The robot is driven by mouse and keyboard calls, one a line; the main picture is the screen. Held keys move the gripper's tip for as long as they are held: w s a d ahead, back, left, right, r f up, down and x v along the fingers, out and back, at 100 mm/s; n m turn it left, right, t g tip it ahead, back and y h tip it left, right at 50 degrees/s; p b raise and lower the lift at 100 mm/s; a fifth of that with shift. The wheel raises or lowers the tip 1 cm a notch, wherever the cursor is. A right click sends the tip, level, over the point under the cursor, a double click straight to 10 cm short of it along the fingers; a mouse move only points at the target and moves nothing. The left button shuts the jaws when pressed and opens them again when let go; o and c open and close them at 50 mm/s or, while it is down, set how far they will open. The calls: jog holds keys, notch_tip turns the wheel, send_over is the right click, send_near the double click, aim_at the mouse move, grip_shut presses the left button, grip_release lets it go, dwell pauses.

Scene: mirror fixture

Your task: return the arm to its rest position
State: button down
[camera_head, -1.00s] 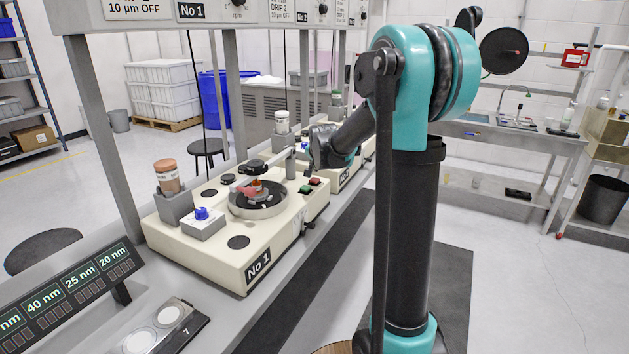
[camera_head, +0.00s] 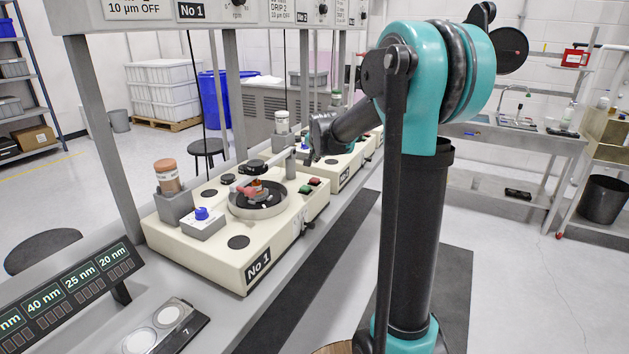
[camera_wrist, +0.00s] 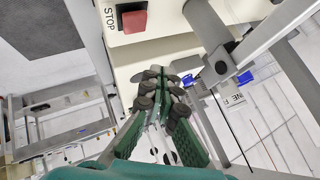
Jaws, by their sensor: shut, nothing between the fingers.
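My arm stands upright in the right half of the head view, with its teal upper joint high and its forearm reaching left above the row of cream machines. My gripper shows in the wrist view (camera_wrist: 165,95), its green fingers with dark pads drawn together and nothing held. In the head view the fingers cannot be made out clearly. A red STOP button (camera_wrist: 133,21) on a cream housing lies beyond the fingertips in the wrist view, apart from them as far as I can tell.
The No 1 machine (camera_head: 252,249), with a round bowl (camera_head: 257,204) and a brown-capped bottle (camera_head: 166,174), stands left of my arm. Grey posts (camera_head: 95,110) rise along the bench. A grey side table (camera_head: 510,140) stands at right. Open floor lies between.

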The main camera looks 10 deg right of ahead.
jog(key=shift+s, duration=0.1)
jog(key=s+d+f+n+g, duration=0.1)
jog(key=s+f+n, duration=0.2)
jog(key=s, duration=1)
jog(key=s+d+f+n+g, duration=0.1)
jog(key=s+f+n+g, duration=0.1)
jog(key=s+f, duration=0.7)
jog(key=s+d+f+n+g, duration=0.2)
jog(key=s+f+n, duration=0.2)
jog(key=s, duration=1.4)
notch_tip(320, 180, down, 3)
jog(key=shift+s, duration=0.35)
